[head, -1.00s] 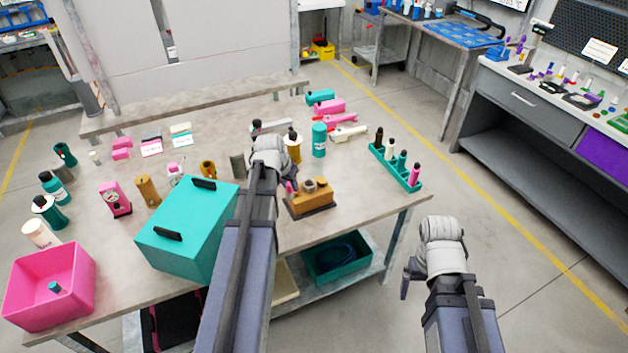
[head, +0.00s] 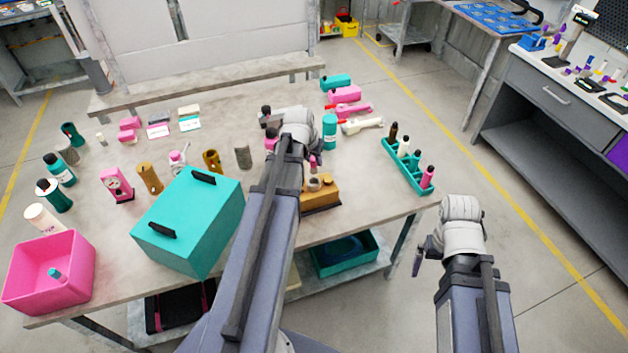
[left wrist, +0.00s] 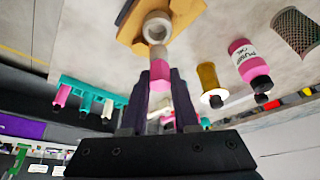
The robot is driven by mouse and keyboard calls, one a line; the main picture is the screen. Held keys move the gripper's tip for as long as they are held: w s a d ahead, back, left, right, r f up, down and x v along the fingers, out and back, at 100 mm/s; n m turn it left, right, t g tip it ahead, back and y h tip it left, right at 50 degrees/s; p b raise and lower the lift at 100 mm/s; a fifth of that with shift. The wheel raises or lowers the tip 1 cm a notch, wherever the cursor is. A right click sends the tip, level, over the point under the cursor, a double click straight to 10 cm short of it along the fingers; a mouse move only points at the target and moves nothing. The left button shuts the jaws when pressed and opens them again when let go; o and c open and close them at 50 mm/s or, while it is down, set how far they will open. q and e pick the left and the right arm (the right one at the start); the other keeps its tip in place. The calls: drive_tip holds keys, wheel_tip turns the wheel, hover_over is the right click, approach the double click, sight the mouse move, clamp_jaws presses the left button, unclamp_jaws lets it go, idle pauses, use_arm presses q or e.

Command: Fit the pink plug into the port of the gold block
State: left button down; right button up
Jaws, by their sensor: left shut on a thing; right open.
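The gold block (head: 322,198) stands near the front edge of the table, right of the teal box. It also shows at the top of the left wrist view (left wrist: 186,14), with a pale round port (left wrist: 157,26) facing the camera. My left gripper (left wrist: 160,82) is shut on the pink plug (left wrist: 158,68), whose far end lines up with the port. I cannot tell whether the plug touches or enters it. In the head view, my left gripper (head: 314,168) is just above the block, and my arm hides part of the area. My right gripper (head: 428,252) is open and empty, off the table's right edge.
A large teal box (head: 190,225) and a pink bin (head: 50,270) stand on the left. A teal rack (head: 408,172) with several bottles is at the right edge. A teal bottle (head: 329,132) stands behind the block.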

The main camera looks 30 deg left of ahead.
sight(312, 171)
use_arm(q)
drive_tip(key=shift+f+b, duration=0.9)
drive_tip(key=shift+f, duration=0.65)
use_arm(e)
drive_tip(key=shift+f, duration=1.55)
use_arm(q)
drive_tip(key=shift+f, duration=0.1)
use_arm(e)
drive_tip(key=shift+f, duration=0.1)
use_arm(q)
wheel_tip(312, 171, down, 3)
drive_tip(key=b, duration=0.3)
drive_tip(key=shift+f+b, duration=0.2)
drive_tip(key=shift+b, duration=0.15)
use_arm(e)
wheel_tip(312, 171, down, 4)
drive_tip(key=shift+r, duration=0.25)
drive_tip(key=shift+s, duration=0.1)
use_arm(q)
drive_tip(key=shift+f, duration=0.2)
drive_tip(key=c, duration=0.7)
unclamp_jaws()
use_arm(e)
drive_tip(key=shift+f, duration=0.1)
use_arm(q)
drive_tip(key=shift+o, duration=0.2)
drive_tip(key=shift+r, duration=0.2)
